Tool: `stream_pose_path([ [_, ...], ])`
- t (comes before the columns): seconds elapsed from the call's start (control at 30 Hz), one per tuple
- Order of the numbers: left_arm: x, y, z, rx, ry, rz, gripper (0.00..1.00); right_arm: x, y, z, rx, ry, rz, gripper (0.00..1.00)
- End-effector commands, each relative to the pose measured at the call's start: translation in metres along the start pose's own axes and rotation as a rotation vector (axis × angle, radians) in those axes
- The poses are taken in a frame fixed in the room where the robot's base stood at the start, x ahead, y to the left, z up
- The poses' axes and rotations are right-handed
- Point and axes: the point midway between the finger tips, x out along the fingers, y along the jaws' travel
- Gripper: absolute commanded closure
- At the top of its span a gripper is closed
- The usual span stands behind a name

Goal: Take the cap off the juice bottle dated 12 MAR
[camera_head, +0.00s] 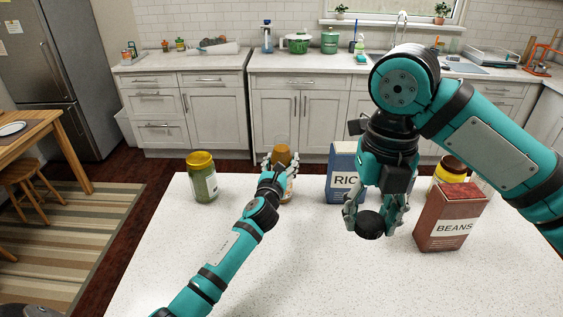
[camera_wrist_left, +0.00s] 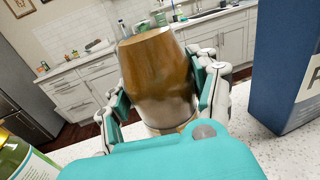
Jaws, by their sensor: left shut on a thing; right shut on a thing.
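An amber-brown bottle (camera_head: 282,156) stands at the far middle of the white counter. My left gripper (camera_head: 279,168) is shut around its body, and in the left wrist view the bottle (camera_wrist_left: 160,75) sits between the fingers. No black cap shows on its top. My right gripper (camera_head: 374,214) is shut on a round black cap (camera_head: 370,225) and holds it in front of the blue box, apart from the bottle. No date can be read on the bottle.
A green jar with yellow lid (camera_head: 202,177) stands at the left. A blue RICE box (camera_head: 342,166) stands right of the bottle. A red BEANS box (camera_head: 450,219) and a yellow jar (camera_head: 449,171) with a dark lid are at the right. The near counter (camera_head: 320,270) is clear.

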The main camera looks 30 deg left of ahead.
Motion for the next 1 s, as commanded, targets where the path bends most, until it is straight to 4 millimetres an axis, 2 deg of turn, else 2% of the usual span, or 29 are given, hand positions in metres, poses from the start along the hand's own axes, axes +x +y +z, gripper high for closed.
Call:
stream_pose_path([
  [0.17, 0.000, 0.000, -0.001, 0.001, -0.005, -0.001, 1.00, 0.003, 0.000, 0.000, 0.000, 0.000, 0.000, 0.96],
  [0.2, 0.000, 0.000, -0.003, 0.000, 0.000, 0.000, 0.34, 0.002, 0.000, 0.000, 0.000, 0.000, 0.000, 0.96],
  [0.33, 0.000, 0.000, -0.003, 0.000, 0.000, 0.000, 0.17, 0.002, 0.000, 0.000, 0.000, 0.000, 0.000, 0.96],
  [0.37, 0.000, 0.000, -0.003, 0.000, 0.000, 0.000, 0.15, 0.002, 0.000, 0.000, 0.000, 0.000, 0.000, 0.96],
  [0.7, -0.001, 0.000, 0.002, -0.001, 0.000, 0.000, 0.15, -0.002, 0.000, 0.000, 0.000, 0.000, 0.000, 0.96],
  [0.87, -0.023, 0.001, -0.001, 0.002, 0.001, -0.001, 0.15, 0.001, 0.000, 0.000, 0.000, 0.000, 0.000, 0.96],
  [1.0, -0.053, 0.000, -0.002, 0.001, 0.000, -0.002, 0.15, 0.004, 0.000, 0.000, 0.000, 0.000, 0.000, 0.96],
])
